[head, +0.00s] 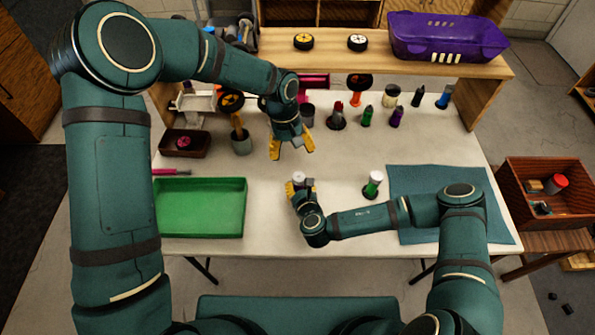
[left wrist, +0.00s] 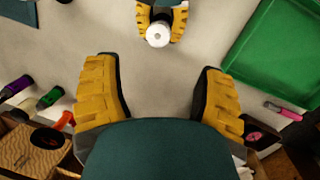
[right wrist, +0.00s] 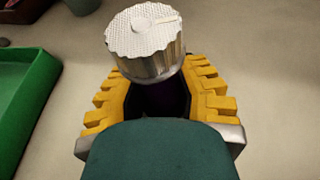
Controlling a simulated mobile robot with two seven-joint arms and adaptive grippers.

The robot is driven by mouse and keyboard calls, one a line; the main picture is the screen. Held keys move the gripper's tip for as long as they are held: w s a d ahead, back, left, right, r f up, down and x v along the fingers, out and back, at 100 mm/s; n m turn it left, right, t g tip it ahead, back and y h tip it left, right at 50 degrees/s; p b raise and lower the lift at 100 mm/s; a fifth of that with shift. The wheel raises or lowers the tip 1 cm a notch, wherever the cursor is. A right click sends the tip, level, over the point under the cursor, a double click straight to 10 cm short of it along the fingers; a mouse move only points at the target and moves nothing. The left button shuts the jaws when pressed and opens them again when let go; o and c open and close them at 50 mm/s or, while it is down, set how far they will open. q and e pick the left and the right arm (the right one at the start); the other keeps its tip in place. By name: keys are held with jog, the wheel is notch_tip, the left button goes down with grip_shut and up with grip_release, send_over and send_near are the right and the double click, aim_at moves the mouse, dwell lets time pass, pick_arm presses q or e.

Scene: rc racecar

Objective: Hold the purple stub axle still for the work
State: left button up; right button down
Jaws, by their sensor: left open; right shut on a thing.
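The purple stub axle (right wrist: 160,98) shows only as a dark purple part between my right fingers; the rest is hidden by the fingers. A silver, ridged round cap (right wrist: 146,42) sits on top of it. The cap looks pale in the head view (head: 298,177) and in the left wrist view (left wrist: 158,34). My right gripper (head: 300,186) is shut on the axle low over the middle of the table. My left gripper (head: 292,152) is open and empty, pointing down, farther back than the held axle and apart from it.
A green tray (head: 200,208) lies left and a teal mat (head: 440,178) right. A green piece with a white top (head: 373,185) stands right of my right gripper. Several coloured bottles stand at the back below a wooden shelf (head: 400,66) bearing a purple bin (head: 445,38).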

aim_at(298, 176)
pick_arm(q)
jog(key=f+n, duration=0.3)
jog(key=d+f+n+h, duration=0.1)
jog(key=f+n, duration=0.3)
jog(key=f+n+h, duration=0.1)
jog(key=f+n, duration=0.2)
jog(key=f, duration=0.1)
jog(key=shift+s+d+g, duration=0.2)
jog(key=shift+s+g, duration=0.1)
jog(key=shift+g, duration=0.1)
jog(key=shift+o, duration=0.2)
grip_shut()
